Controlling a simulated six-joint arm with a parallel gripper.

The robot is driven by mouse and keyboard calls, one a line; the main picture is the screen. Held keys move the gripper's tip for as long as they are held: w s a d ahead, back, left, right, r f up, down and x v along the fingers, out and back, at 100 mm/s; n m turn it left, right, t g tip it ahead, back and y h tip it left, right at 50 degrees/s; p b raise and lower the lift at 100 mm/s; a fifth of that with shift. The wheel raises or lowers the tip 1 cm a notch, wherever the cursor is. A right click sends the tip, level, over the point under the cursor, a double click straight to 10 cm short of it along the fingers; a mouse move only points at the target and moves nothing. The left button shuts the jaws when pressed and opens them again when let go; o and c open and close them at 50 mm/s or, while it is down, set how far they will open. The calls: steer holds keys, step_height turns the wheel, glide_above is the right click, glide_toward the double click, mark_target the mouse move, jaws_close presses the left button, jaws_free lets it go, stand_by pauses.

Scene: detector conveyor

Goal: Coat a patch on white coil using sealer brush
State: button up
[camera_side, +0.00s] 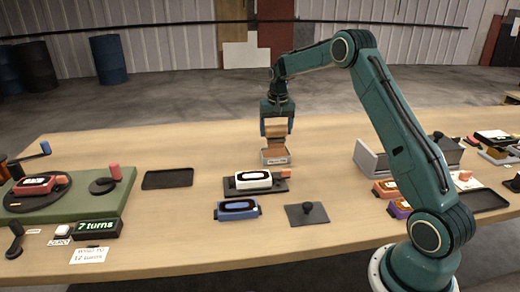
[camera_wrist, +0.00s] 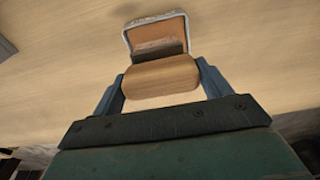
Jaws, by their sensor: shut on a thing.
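My gripper (camera_side: 277,122) is shut on the wooden handle of the sealer brush (camera_side: 275,129), which also shows between the fingers in the wrist view (camera_wrist: 160,79). The brush hangs upright over a small pale-rimmed sealer tray (camera_side: 275,160) with brown contents, seen beyond the handle in the wrist view (camera_wrist: 157,36). The brush's lower end is at the tray's mouth; I cannot tell whether it touches the sealer. The white coil (camera_side: 246,182) has a dark slot on top and an orange end. It lies on a black plate (camera_side: 281,187) in front of the tray.
A blue coil (camera_side: 237,210) and a grey plate with a knob (camera_side: 306,214) lie nearer. An empty black tray (camera_side: 168,179) is at left, beside a green turntable unit (camera_side: 75,208) with a "7 turns" display (camera_side: 97,227). More coils (camera_side: 386,189) lie right, near my arm.

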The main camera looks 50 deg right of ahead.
steer(key=shift+r, duration=2)
steer(key=shift+a, duration=0.55)
steer(key=s+a+f+n, duration=0.1)
steer(key=s+a+n, duration=0.3)
steer(key=a, duration=0.9)
steer(key=s+a+f+n+y, duration=0.1)
steer(key=s+a+n, duration=0.4)
steer(key=a, duration=0.8)
steer(key=shift+s+a+f, duration=0.2)
steer(key=shift+a+f, duration=0.2)
steer(key=shift+f, duration=0.2)
steer(key=shift+d, duration=0.1)
